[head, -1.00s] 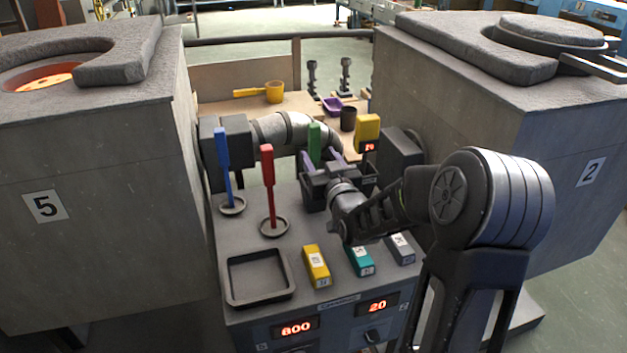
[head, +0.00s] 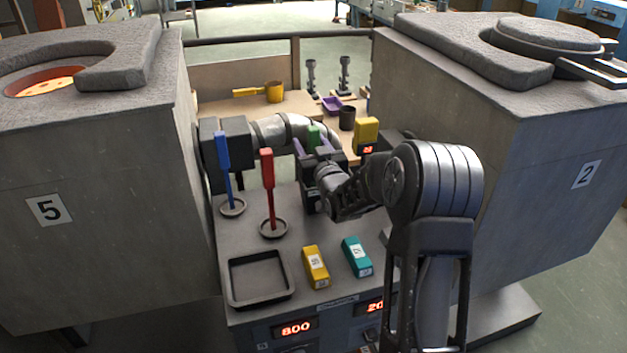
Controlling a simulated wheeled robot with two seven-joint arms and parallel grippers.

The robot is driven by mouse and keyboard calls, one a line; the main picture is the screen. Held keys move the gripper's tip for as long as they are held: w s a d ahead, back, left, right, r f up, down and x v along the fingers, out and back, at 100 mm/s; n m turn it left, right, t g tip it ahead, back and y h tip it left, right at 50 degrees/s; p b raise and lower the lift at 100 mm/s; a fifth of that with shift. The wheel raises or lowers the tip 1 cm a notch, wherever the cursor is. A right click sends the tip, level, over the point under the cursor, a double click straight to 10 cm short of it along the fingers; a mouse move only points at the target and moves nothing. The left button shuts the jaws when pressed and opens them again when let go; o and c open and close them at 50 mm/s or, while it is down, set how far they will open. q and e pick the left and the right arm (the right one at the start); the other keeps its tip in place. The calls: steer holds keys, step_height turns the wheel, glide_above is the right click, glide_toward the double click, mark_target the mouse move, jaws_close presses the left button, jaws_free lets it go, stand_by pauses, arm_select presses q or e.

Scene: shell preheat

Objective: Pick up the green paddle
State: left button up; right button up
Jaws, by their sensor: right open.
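The green paddle (head: 313,134) stands at the back of the control bench. Only its upper part shows; the rest is hidden behind my right gripper. My right gripper (head: 312,147) is open, with its purple-tipped fingers on either side of the green paddle in the picture. I cannot tell whether they touch it. The blue paddle (head: 223,155) and the red paddle (head: 267,178) stand upright in round dishes to the left. My left gripper is not in view.
On the bench (head: 228,315) are an empty black tray (head: 232,284), a yellow block (head: 316,266) and a teal block (head: 356,256). Furnace 5 (head: 100,160) and furnace 2 (head: 540,150) flank it. A yellow device (head: 366,132) stands behind my right arm.

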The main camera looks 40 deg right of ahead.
steer(key=shift+w+d, duration=0.1)
steer(key=shift+w, duration=0.1)
steer(key=shift+c, duration=0.3)
jaws_close()
stand_by(0.5)
